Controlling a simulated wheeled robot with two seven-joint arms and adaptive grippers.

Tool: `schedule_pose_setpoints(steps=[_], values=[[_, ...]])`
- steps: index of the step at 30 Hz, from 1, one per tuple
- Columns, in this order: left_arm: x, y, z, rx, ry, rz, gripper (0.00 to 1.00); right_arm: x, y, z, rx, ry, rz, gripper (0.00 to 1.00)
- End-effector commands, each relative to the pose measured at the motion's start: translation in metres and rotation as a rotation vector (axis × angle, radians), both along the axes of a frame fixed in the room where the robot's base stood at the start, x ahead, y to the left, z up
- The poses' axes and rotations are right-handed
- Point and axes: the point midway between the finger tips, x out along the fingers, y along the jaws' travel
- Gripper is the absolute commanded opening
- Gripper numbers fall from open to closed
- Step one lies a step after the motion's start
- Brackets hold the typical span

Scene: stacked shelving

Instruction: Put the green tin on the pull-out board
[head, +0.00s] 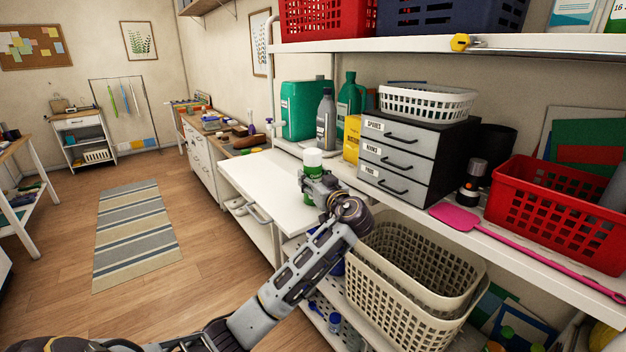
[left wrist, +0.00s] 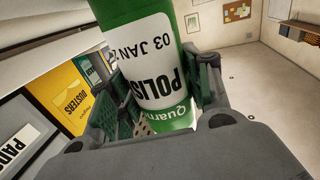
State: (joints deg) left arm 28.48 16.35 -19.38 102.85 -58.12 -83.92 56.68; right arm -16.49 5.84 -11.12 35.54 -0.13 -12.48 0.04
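The green tin (head: 313,158) has a white top and a green body, and in the head view it stands upright in front of the shelving. My left gripper (head: 318,186) reaches it from the lower right and covers part of its body. In the left wrist view the tin (left wrist: 158,70) fills the middle, with a white label, and the gripper's fingers (left wrist: 170,100) are shut on its two sides. The white pull-out board (head: 258,182) sticks out at the left end of the shelf, and the tin overlaps its right part. Whether the tin touches the board is hidden.
A grey drawer unit (head: 400,165) with a white basket (head: 428,102) on top stands right of the tin. Behind are a yellow box (head: 352,138), a grey bottle (head: 326,120) and a green canister (head: 304,110). Beige baskets (head: 405,300) sit below. The board's left part is clear.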

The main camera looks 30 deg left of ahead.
Motion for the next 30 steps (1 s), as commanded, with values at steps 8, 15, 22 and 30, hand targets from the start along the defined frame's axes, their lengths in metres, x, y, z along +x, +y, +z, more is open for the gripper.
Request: schedule_pose_setpoints(steps=[8,15,22,30], values=[[0.000,0.000,0.001,0.000,0.000,0.000,0.69,0.004,-0.001,0.001,-0.001,-0.004,0.001,0.40],[0.000,0.000,0.001,0.000,0.000,0.000,0.69,0.001,-0.002,0.001,-0.002,-0.001,0.001,0.40],[-0.003,-0.006,0.001,-0.001,0.000,-0.001,0.69,-0.010,-0.002,0.000,-0.002,0.010,0.001,0.40],[-0.022,-0.035,0.000,-0.003,-0.001,-0.003,0.69,-0.010,-0.004,-0.009,-0.005,0.010,0.001,0.40]])
